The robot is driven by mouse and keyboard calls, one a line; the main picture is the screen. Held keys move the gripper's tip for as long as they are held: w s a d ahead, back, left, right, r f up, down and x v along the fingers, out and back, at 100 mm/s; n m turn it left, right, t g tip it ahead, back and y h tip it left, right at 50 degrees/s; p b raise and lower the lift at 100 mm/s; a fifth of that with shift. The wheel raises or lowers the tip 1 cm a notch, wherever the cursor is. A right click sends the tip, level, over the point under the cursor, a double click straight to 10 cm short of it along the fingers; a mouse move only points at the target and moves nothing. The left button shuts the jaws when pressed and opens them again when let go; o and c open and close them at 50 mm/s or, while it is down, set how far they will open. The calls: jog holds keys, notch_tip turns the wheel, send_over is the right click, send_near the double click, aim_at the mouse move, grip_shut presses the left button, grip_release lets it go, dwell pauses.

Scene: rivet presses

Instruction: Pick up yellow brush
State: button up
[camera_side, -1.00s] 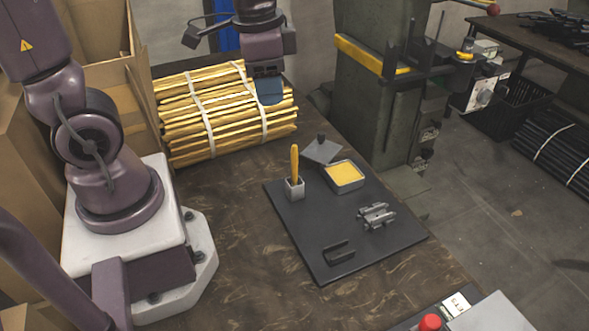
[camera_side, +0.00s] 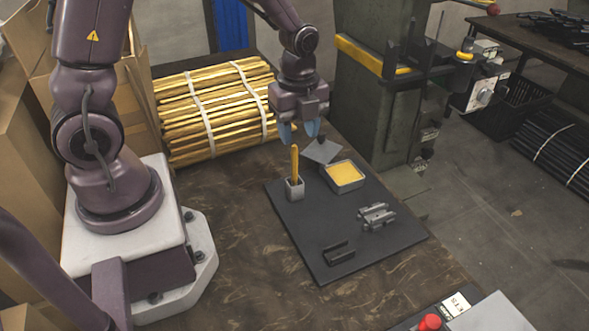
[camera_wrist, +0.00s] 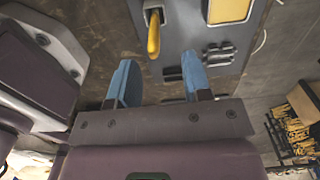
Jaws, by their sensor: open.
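The yellow brush (camera_side: 294,163) stands upright with its handle up in a small grey square holder (camera_side: 295,190) on the black mat. In the wrist view the yellow brush (camera_wrist: 154,35) shows at the top centre, ahead of the fingertips. My gripper (camera_side: 299,131) has blue fingers, is open and empty, and hangs just above the brush handle's top in the side view. In the wrist view my gripper (camera_wrist: 158,80) has its two fingers spread apart, with nothing between them. The bristle end of the brush is hidden in the holder.
The black mat (camera_side: 318,262) also bears a tray of yellow material (camera_side: 343,175), a grey lid (camera_side: 321,152), a metal fixture (camera_side: 377,216) and a dark bracket (camera_side: 339,252). A bundle of yellow rods (camera_side: 212,110) lies behind. A green press (camera_side: 375,110) stands at the back right.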

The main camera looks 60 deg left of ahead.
aim_at(294, 146)
jog(key=shift+s+f, duration=0.2)
jog(key=shift+f, duration=1.5)
jog(key=shift+s+f, duration=0.2)
jog(key=shift+f, duration=1.5)
grip_shut()
